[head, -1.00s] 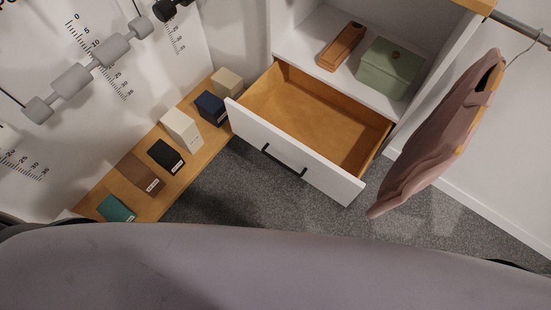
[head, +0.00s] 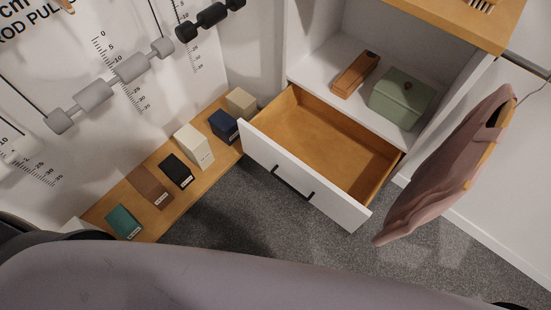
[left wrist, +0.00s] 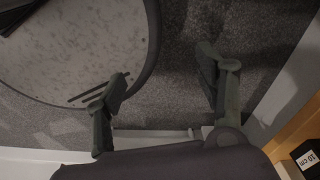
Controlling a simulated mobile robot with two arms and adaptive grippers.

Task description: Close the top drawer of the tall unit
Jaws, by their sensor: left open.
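The top drawer (head: 285,180) of the tall unit (head: 330,62) is pulled well out in the head view. Its front is white with a black bar handle (head: 292,183), and its wooden inside looks empty. My left gripper (left wrist: 162,90) shows in the left wrist view with its two dark fingers spread apart. Nothing is between them, and carpet lies beyond. The drawer does not show in the left wrist view. Neither gripper shows in the head view, and my right gripper is not seen at all.
A green box (head: 401,99) and a wooden box (head: 355,74) sit on the shelf above the drawer. A pink garment (head: 445,175) hangs right of it. A low wooden ledge (head: 165,217) with several small blocks runs along the left wall. Grey carpet (head: 255,215) is clear before the drawer.

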